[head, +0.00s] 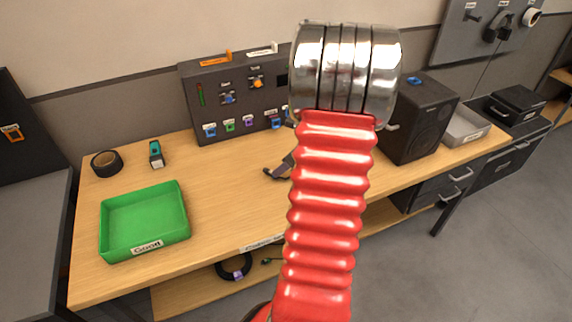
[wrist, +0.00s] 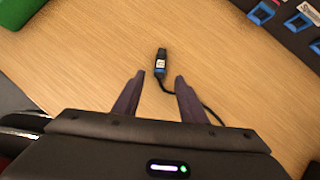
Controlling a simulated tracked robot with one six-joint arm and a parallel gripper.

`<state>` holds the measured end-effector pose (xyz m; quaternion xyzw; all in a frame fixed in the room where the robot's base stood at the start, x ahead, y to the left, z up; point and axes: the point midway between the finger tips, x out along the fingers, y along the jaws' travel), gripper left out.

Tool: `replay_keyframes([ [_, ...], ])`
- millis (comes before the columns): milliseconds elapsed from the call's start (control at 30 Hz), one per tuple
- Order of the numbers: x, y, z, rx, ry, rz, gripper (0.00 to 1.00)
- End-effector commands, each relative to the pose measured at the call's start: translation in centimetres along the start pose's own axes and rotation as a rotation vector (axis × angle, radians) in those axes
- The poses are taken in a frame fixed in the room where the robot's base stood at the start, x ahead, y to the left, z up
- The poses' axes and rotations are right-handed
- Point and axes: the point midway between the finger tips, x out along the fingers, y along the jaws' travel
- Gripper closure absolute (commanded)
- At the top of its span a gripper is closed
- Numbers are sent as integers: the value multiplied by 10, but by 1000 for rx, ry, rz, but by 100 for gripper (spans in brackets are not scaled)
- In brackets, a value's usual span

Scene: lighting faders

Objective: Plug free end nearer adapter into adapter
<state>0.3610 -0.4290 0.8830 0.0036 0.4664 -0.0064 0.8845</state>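In the wrist view a small dark connector piece (wrist: 161,62) with a blue band and a white label lies on the wooden bench. A black cable (wrist: 210,110) runs from its lower end and passes under my right finger. I cannot tell whether the piece is the adapter or a cable end, or whether two parts are joined there. My gripper (wrist: 161,78) is open and empty, its two dark fingers apart just short of the piece. In the head view my red arm covers the middle of the bench, and I cannot make out the connector piece there.
A green tray (head: 145,247) stands at the bench's left, with black tape (head: 106,163) and a teal-topped tool (head: 156,154) behind. A panel with coloured ports (head: 210,90) stands at the back. A black speaker (head: 425,120) is at right. A black coil (head: 233,268) lies on the lower shelf.

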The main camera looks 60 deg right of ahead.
Motion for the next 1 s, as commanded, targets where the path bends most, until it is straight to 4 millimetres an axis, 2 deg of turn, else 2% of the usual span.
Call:
replay_keyframes([
  [300, 35, 1, 0, 0, 1, 3, 62],
  [500, 50, 0, 0, -1, 1, 1, 62],
  [900, 55, 0, 0, -1, 0, 0, 62],
  [1000, 55, 0, 0, -2, 0, 0, 68],
])
